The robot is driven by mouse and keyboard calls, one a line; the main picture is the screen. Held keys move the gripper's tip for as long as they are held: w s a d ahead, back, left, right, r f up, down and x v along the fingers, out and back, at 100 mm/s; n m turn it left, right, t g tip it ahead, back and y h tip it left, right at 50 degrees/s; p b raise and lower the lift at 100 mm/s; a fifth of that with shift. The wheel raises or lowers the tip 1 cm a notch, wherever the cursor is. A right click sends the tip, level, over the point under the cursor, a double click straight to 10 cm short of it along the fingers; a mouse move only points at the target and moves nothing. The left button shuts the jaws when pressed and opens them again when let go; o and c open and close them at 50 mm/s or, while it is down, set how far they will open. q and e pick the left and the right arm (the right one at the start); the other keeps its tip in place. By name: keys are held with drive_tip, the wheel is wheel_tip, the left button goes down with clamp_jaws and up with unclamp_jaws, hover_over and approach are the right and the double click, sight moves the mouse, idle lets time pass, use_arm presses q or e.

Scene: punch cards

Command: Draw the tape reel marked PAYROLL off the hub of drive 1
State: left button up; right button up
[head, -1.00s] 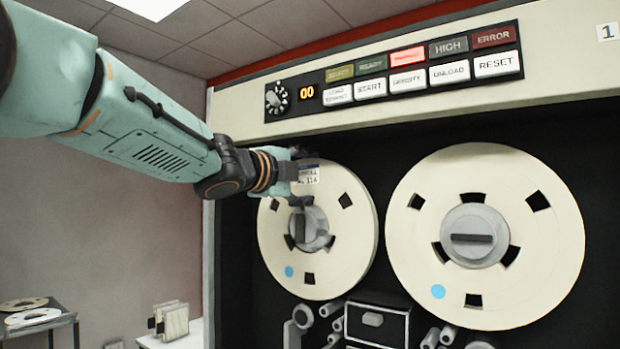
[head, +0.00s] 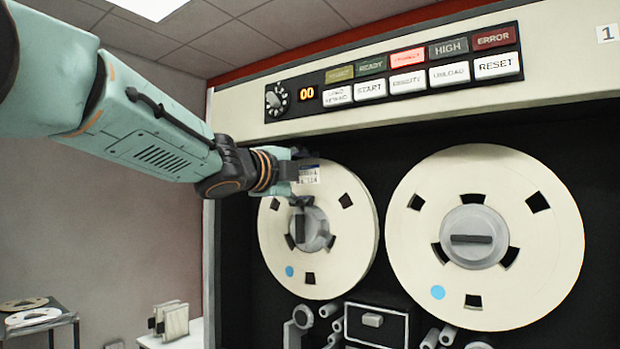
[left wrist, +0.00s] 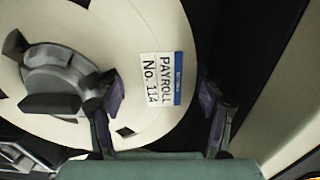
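The cream PAYROLL reel (head: 335,240) sits on the left grey hub (head: 311,230) of the drive marked 1. Its white and blue label (head: 308,174) is near the upper rim and reads PAYROLL No. 114 in the left wrist view (left wrist: 160,80). My left gripper (head: 300,178) is at the reel's upper left. In the left wrist view my left gripper (left wrist: 160,105) has its fingers wide apart. One finger is over the reel face between hub and label; the other is outside the rim with a dark gap. Whether the inner finger touches the reel cannot be told. My right gripper is not in view.
A second, larger-looking reel (head: 540,250) is on the right hub (head: 474,237). A button panel (head: 420,70) runs above. Rollers and a small box (head: 372,320) are below. A cart with reels (head: 33,317) stands at the far left.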

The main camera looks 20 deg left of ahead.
use_arm(q)
drive_tip(key=o, duration=0.5)
drive_tip(key=shift+r, duration=0.1)
drive_tip(key=shift+c, duration=1.3)
